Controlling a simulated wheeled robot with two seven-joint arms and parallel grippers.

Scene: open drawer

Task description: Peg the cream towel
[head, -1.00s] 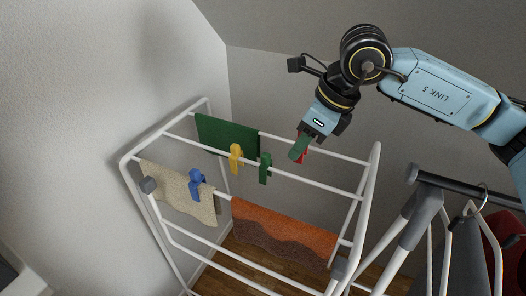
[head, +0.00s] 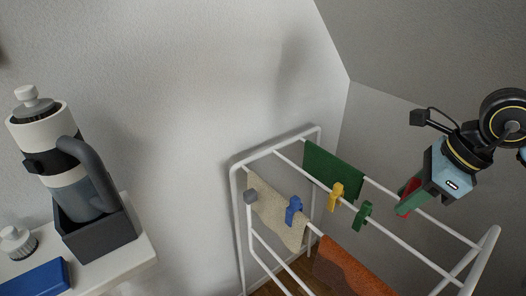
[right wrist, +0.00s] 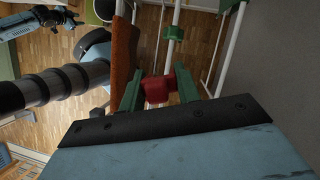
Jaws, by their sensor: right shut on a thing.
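The cream towel (head: 268,203) hangs over the rail at the left end of the white drying rack. A blue peg (head: 294,210) sits on that rail, overlapping the towel. My right gripper (head: 409,196) is shut on a red peg (right wrist: 157,88) at the back rail, right of the dark green towel. The peg shows between the green fingertips in the right wrist view; I cannot tell whether it still touches the rail. A yellow peg (head: 336,195) and a green peg (head: 363,215) sit on the middle rail. My left gripper (right wrist: 66,18) seems to show small at the wrist view's upper left, its jaws unclear.
The white drying rack (head: 234,190) stands against the wall. The dark green towel (head: 333,167) and an orange-brown towel (head: 345,272) hang on it. At left, a shelf (head: 140,250) holds a flask (head: 82,190) in a dark holder, a blue item (head: 35,278) and a knob-like object (head: 17,241).

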